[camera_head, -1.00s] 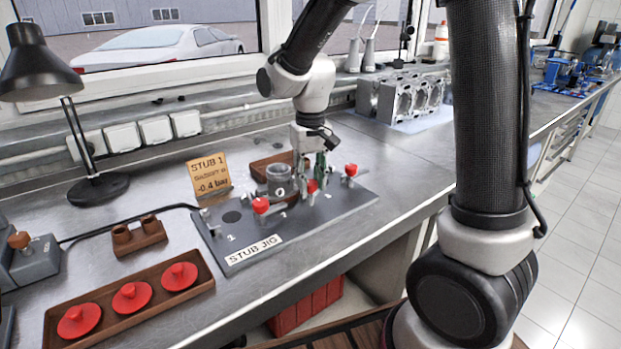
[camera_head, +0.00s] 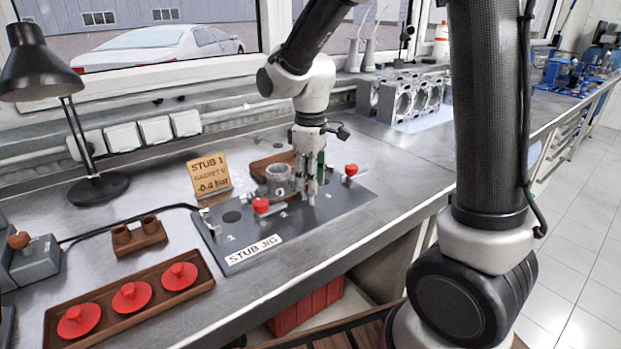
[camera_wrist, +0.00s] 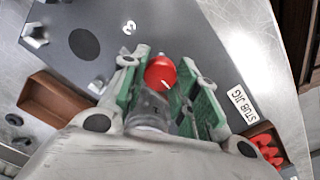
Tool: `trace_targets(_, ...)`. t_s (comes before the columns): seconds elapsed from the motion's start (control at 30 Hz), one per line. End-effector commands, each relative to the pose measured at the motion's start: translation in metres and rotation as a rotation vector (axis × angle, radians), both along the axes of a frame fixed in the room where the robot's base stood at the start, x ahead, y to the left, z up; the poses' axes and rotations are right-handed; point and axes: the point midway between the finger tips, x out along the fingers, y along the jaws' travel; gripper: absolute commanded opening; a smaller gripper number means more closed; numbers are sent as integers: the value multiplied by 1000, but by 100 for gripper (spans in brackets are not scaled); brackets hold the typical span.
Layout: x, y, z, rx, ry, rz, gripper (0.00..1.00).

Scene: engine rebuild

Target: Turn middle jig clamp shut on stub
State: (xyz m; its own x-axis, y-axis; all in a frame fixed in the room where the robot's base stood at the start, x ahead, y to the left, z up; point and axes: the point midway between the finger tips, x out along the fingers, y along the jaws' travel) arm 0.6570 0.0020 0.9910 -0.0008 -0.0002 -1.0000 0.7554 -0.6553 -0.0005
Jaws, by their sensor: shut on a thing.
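The dark stub jig plate (camera_head: 335,206) lies on the bench, labelled STUB JIG, with red-knobbed clamps along it. A grey ringed stub (camera_head: 278,180) stands at its middle. My gripper (camera_head: 308,192) points down just right of the stub. In the wrist view, the green-padded fingers of my gripper (camera_wrist: 168,85) are shut on the red knob of the middle clamp (camera_wrist: 160,72). A grey part shows just below the knob there; I cannot tell whether it is stub or clamp. My fingers hide the middle knob in the head view.
The left clamp's red knob (camera_head: 261,206) and the right clamp's red knob (camera_head: 351,169) stand close on either side. A STUB 1 sign (camera_head: 210,176) stands behind the plate. A wooden tray (camera_head: 206,283) holds red discs at the front left.

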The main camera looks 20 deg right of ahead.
Motion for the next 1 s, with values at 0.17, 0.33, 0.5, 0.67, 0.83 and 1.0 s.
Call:
trace_targets(0.17,1,0,1,1,-3,45,6)
trace_targets(0.33,1,0,1,1,-3,62,6)
trace_targets(0.5,1,0,1,0,-4,64,6)
trace_targets(0.67,1,0,1,0,-4,64,6)
trace_targets(0.83,1,0,1,0,-3,63,53)
trace_targets(1.0,1,0,0,0,-1,62,53)
